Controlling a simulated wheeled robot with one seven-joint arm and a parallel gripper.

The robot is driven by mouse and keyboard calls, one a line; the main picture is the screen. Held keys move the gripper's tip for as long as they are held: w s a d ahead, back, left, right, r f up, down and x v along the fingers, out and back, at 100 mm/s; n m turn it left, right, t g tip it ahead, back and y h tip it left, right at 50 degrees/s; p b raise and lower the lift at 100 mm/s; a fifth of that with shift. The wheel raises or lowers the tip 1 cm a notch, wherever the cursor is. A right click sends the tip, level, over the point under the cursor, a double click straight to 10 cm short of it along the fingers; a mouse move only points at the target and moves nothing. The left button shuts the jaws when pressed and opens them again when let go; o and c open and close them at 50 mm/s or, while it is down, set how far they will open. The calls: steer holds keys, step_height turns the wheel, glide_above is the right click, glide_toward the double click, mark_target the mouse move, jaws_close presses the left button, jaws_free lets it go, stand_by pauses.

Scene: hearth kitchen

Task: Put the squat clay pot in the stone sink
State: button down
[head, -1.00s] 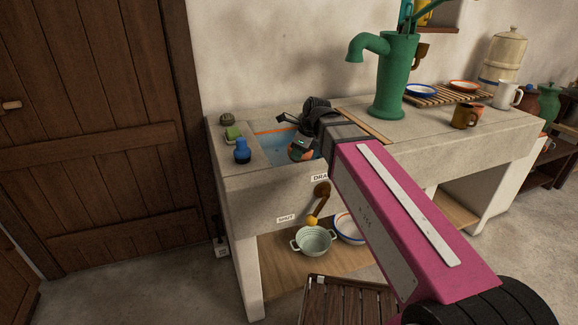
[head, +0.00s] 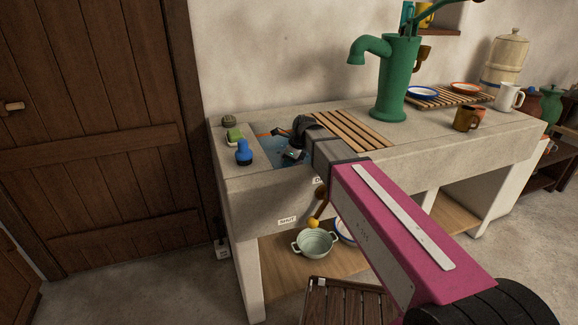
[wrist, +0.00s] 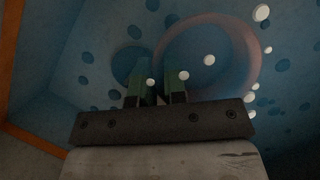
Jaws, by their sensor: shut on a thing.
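The stone sink (head: 243,187) is a grey basin at the left end of the stone counter, with blue water and an orange line inside. My gripper (head: 291,155) reaches down into the basin in the head view. In the wrist view my gripper (wrist: 158,78) has its two fingers close together, shut on the squat clay pot. The pot shows there only as a dim reddish-brown curved rim (wrist: 252,52) against blue with pale and dark spots. In the head view the pot is hidden by the gripper and the basin. I cannot tell whether it touches the bottom.
A blue bottle-like item (head: 244,152) and a green block (head: 234,135) stand on the sink's left ledge. A slatted wooden rack (head: 352,129) lies right of the basin. The green pump (head: 396,80) rises behind. A pale pot (head: 315,243) sits on the shelf below.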

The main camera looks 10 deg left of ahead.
steer(key=shift+f, duration=0.6)
steer(key=c, duration=1.2)
jaws_free()
steer(key=shift+f, duration=0.1)
steer(key=shift+o, duration=0.2)
steer(key=v, duration=1.2)
